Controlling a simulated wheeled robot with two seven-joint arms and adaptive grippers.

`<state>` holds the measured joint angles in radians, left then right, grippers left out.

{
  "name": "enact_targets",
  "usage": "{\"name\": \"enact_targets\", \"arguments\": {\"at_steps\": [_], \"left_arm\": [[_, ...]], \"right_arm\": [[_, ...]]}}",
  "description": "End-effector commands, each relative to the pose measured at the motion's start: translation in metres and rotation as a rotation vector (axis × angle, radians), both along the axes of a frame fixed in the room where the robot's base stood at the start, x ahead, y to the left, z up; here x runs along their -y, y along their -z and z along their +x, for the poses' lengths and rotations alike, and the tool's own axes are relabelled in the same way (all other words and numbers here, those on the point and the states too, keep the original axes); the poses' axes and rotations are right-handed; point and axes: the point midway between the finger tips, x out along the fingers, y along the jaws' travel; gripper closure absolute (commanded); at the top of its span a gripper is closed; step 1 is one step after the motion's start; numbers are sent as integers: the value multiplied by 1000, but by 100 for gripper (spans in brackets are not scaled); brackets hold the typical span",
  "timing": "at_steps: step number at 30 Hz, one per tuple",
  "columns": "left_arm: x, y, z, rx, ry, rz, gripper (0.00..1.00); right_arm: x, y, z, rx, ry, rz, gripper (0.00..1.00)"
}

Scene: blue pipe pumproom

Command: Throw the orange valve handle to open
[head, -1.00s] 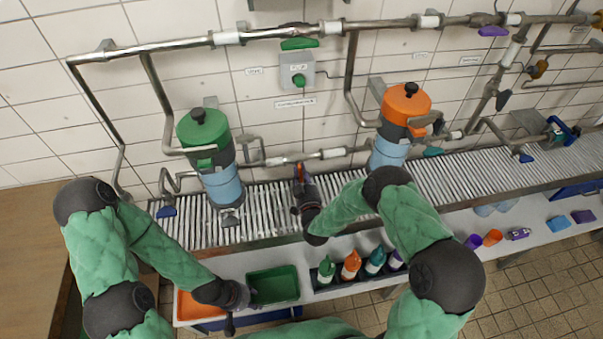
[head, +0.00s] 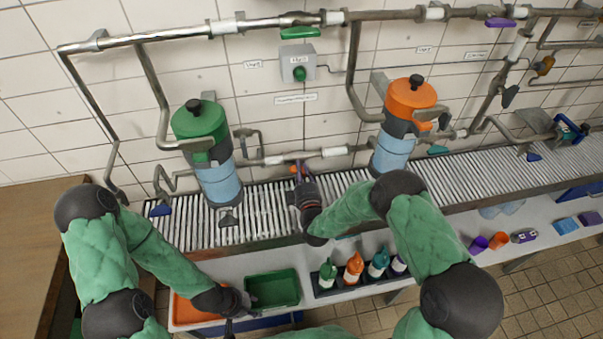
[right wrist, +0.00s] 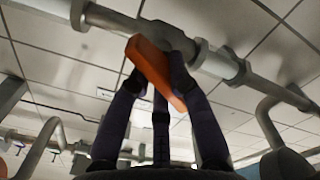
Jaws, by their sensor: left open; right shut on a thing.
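The orange valve handle (head: 295,169) is on the horizontal pipe between the two dispensers, mostly hidden by my right gripper (head: 301,172). In the right wrist view it is an orange bar (right wrist: 157,74), with the fingers closed around it from both sides. Its far end lies close beneath the grey valve body (right wrist: 215,62) on the pipe. The bar slants relative to the pipe; its exact angle is hard to judge. My left gripper (head: 241,304) is open and empty, low beside the green tray, far from the valve.
A green-topped dispenser (head: 203,130) and an orange-topped dispenser (head: 407,103) flank the valve above the roller conveyor (head: 262,212). A green tray (head: 272,275) and several bottles (head: 353,268) stand in front.

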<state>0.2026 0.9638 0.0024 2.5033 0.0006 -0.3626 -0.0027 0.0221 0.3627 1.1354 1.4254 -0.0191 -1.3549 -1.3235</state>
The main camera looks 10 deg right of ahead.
Motion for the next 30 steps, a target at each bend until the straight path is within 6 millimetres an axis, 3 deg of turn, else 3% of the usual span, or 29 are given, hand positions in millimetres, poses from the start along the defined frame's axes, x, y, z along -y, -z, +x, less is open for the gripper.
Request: {"name": "enact_targets", "arguments": {"at_steps": [15, 30], "left_arm": [[0, 16, 0, 0, 0, 0, 56], [0, 21, 0, 0, 0, 0, 56]], "right_arm": [[-3, 2, -1, -4, -1, -442, 100], [-3, 1, -1, -5, -1, -621, 100]]}}
